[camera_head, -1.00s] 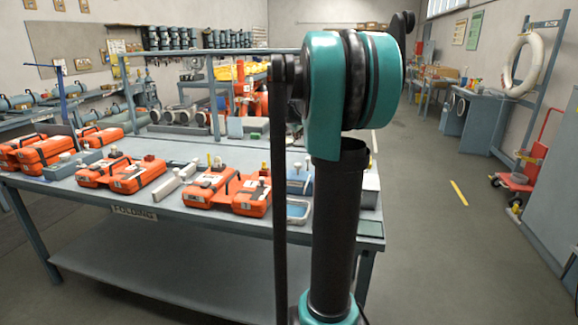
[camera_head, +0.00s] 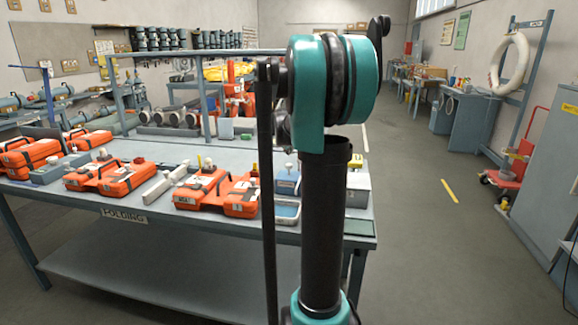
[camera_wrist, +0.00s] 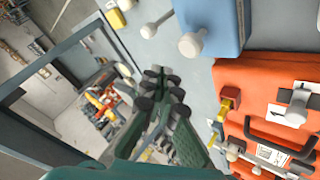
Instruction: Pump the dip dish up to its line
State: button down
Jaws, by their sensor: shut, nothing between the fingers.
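A shallow pale-rimmed dish (camera_head: 287,224) with blue inside stands near the front edge of the bench, partly hidden behind my arm. I take it for the dip dish; no fill line can be made out. Behind it is a blue box with a white knob (camera_head: 287,181), which may be the pump. In the wrist view a blue box (camera_wrist: 212,22) has a white knob (camera_wrist: 191,45) beside its edge. My gripper (camera_wrist: 160,88) is shut and empty, apart from these boxes in the picture. In the head view my arm hides the gripper.
Orange cases (camera_head: 112,178) and a long pale box (camera_head: 165,186) crowd the grey bench (camera_head: 160,212). An orange case (camera_wrist: 262,85) with a red-yellow fitting (camera_wrist: 228,101) lies right of my gripper in the wrist view.

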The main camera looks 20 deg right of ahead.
jog(key=shift+f, duration=1.25)
jog(key=shift+f, duration=0.1)
dwell(0.5)
jog(key=shift+f, duration=0.35)
jog(key=shift+f, duration=1)
dwell(1.1)
jog(key=shift+r, duration=1.45)
jog(key=shift+r, duration=2.5)
